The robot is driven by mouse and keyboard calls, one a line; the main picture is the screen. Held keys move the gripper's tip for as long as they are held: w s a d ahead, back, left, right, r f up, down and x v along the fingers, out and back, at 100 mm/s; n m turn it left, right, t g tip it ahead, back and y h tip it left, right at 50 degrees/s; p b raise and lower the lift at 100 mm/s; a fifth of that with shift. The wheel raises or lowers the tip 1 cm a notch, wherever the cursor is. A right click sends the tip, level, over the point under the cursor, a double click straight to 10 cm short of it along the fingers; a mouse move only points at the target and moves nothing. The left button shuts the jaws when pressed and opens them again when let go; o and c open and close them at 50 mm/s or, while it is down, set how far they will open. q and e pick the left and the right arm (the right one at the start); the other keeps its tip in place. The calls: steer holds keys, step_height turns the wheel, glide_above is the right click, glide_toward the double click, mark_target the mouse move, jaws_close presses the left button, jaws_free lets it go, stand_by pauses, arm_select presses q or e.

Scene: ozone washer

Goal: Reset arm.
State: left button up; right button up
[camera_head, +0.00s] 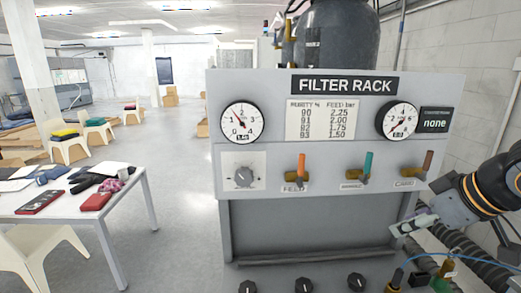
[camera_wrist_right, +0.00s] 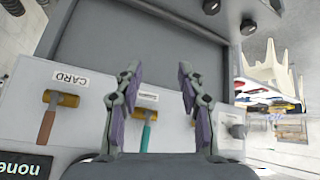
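My right gripper (camera_head: 413,224) is at the right side of the grey filter rack (camera_head: 312,228), below the lever row. The right wrist view shows its two purple-padded fingers (camera_wrist_right: 158,78) open and apart, with nothing between them. The rack's levers, orange (camera_head: 300,167), teal (camera_head: 367,165) and brown (camera_head: 428,163), all stand upright in the head view. In the wrist view the rack appears upside down, with the brown lever (camera_wrist_right: 47,124) to the left and the teal lever (camera_wrist_right: 146,134) showing between the fingers. My left gripper is not in view.
Two round gauges (camera_head: 242,122) and (camera_head: 397,120), a dial (camera_head: 243,177) and a display reading "none" (camera_head: 435,121) are on the rack. Black knobs (camera_head: 304,286) lie along its lower front. Dark hoses (camera_head: 480,262) run at lower right. A cluttered white table (camera_head: 125,200) stands left, with open floor between.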

steer(key=s+a+f+g, duration=0.1)
steer(key=a+f, duration=0.3)
steer(key=f, duration=1)
steer(key=a+f, duration=0.3)
steer(key=f, duration=1.1)
steer(key=s+f+m+g+h, duration=0.35)
steer(key=s+f, duration=0.65)
steer(key=s, duration=0.4)
steer(key=s+d+f+m+b, duration=0.1)
steer(key=s+d+f+b, duration=0.1)
steer(key=f, duration=1.5)
steer(key=s+d+f+b, duration=0.1)
steer(key=s+d+f, duration=0.1)
steer(key=f, duration=1.4)
arm_select(q)
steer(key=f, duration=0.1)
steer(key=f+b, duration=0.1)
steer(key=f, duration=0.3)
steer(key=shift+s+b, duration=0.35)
steer(key=shift+b, duration=0.05)
arm_select(e)
steer(key=s+f+g, duration=0.1)
steer(key=s+f, duration=1.3)
steer(key=s, duration=0.1)
steer(key=shift+s+d+y, duration=0.2)
steer(key=shift+s+y, duration=0.15)
steer(key=shift+y, duration=0.1)
